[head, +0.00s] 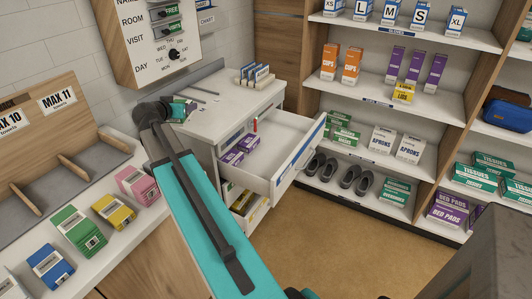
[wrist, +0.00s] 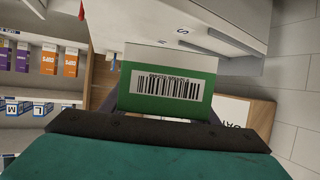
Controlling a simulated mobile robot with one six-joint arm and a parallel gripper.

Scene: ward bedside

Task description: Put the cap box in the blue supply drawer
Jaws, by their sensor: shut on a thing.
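My gripper (head: 176,110) is at the left side of the white cabinet top in the head view. It is shut on a green and white box (wrist: 165,85), which fills the middle of the wrist view with a barcode facing the camera. The box's name is not readable, so I cannot tell from its print that it is the cap box. In the head view it is small and partly hidden by my gripper. The drawer with the blue front strip (head: 300,152) is pulled out to the right of my gripper. Purple boxes (head: 238,150) lie inside it, at its left.
A lower drawer (head: 250,215) is also partly out, with yellow boxes. The cabinet top (head: 225,110) holds a small file rack (head: 255,74). Pink, yellow, green and blue boxes stand on the left counter (head: 128,148). The wall panel (head: 150,45) hangs above. Shelves (head: 400,110) stand at right.

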